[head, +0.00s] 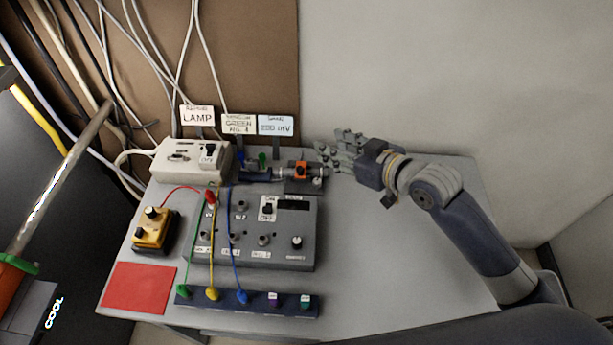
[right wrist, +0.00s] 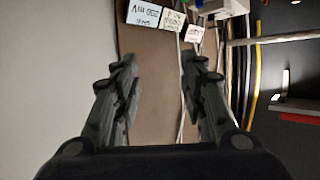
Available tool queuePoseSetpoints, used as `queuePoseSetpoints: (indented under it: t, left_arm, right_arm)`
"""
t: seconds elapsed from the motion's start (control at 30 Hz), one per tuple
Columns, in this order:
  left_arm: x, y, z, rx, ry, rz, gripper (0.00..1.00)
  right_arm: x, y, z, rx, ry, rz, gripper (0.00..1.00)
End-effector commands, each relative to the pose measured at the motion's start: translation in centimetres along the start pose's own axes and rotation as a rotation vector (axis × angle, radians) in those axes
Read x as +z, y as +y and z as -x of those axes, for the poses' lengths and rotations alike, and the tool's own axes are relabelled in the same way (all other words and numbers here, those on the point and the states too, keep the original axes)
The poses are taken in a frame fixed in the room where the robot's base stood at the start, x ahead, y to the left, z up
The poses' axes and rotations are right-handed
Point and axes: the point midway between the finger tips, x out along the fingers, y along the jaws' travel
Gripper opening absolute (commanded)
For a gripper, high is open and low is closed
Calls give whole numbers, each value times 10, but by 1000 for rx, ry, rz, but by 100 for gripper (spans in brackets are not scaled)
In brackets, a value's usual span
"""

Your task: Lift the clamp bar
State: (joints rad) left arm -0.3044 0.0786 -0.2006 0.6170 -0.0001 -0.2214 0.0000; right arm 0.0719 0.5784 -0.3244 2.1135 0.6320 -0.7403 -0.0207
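A small clamp-like assembly with an orange block and a black knob (head: 302,171) sits at the back of the table, at the end of a dark blue cylinder (head: 258,174). Which of its parts is the clamp bar I cannot tell for sure. My right gripper (head: 335,151) is just to the right of this assembly, apart from it, fingers pointing left. In the right wrist view my right gripper (right wrist: 160,68) is open, with nothing between its fingers. The assembly does not show clearly there. My left gripper is not in view.
A grey control box (head: 285,254) with knobs and cables fills the table's middle. A white lamp box (head: 176,169), a yellow box (head: 148,234) and a red mat (head: 139,287) stand left. Signs (head: 275,126) rise at the back. The table's right side (head: 400,260) is clear.

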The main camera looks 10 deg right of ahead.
Motion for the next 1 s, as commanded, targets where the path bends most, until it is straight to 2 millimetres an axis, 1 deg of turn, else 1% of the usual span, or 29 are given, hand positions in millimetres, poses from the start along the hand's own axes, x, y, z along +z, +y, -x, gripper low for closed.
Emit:
queuePoseSetpoints:
  t: [0.03, 0.17, 0.3, 0.4, 0.5, 0.63, 0.77, 0.83, 0.93, 1.0]
  left_arm:
    - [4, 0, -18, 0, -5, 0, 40]
    - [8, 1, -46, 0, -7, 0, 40]
    - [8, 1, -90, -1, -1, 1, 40]
    - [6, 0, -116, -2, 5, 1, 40]
    - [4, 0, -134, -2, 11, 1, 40]
    - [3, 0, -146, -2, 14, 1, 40]
    - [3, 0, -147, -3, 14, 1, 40]
    - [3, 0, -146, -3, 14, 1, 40]
    - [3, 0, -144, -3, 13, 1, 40]
    - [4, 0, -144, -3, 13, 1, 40]
  right_arm:
    - [17, 0, -7, 0, -1, 0, 39]
    - [43, 0, -18, 0, -1, 0, 39]
    - [84, 0, -35, 0, -1, 0, 39]
    - [108, 0, -45, 0, 0, 0, 39]
    - [124, 0, -51, 0, 0, 0, 39]
    - [134, 0, -56, 1, 1, 0, 39]
    - [136, 0, -59, 1, 1, -1, 39]
    - [135, 0, -64, 0, 1, -2, 39]
    - [134, 0, -78, 0, 2, -3, 39]
    - [134, 0, -91, 0, 1, -4, 39]
